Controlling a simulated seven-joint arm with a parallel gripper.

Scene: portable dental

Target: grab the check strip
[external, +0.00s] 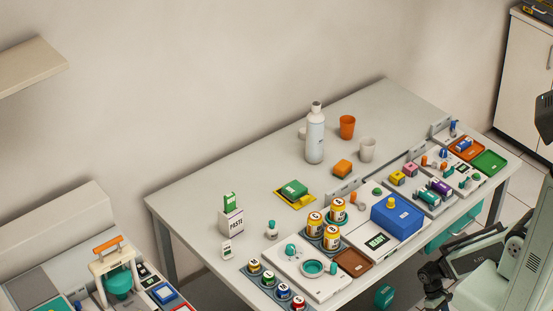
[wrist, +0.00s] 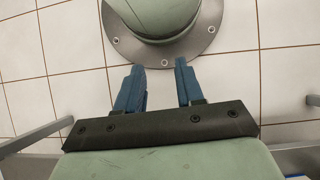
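I cannot tell for sure which item is the check strip. A small white upright piece with a dark marking (external: 227,249) stands near the table's left front, in front of a white box marked PASTE (external: 231,222). A green packet (external: 231,202) sticks up out of that box. My gripper (wrist: 160,66) is open and empty in the wrist view, its two blue fingers apart over the tiled floor and my own base. In the external view my arm is at the lower right, off the table's side and far from these items.
The grey table (external: 190,205) carries a white bottle (external: 315,138), an orange cup (external: 347,127), a blue box (external: 397,217) and yellow jars (external: 337,211). Trays crowd its front and right. The table's left-back is clear.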

